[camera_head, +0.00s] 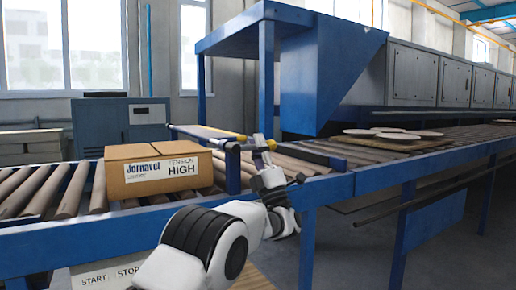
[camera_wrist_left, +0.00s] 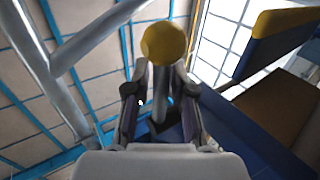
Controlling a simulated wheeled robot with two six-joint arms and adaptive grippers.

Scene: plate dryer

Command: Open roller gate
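The roller gate is a short blue-framed section by a blue post (camera_head: 233,170), to the right of the cardboard box. A bar with a yellow end (camera_head: 271,144) sticks out from it to the right. My left gripper (camera_head: 262,155) is at this bar. In the left wrist view, its fingers (camera_wrist_left: 163,72) are drawn in around a grey bar, just under a round yellow end (camera_wrist_left: 163,43). The exact contact at the fingertips is partly hidden behind the yellow end. My right gripper is not in view.
A cardboard box (camera_head: 157,171) sits on the rollers (camera_head: 55,185) left of the gate. Round plates (camera_head: 385,134) lie on the conveyor at right. The blue hood (camera_head: 325,80) of the dryer stands behind. A START/STOP panel (camera_head: 110,275) is below the left conveyor.

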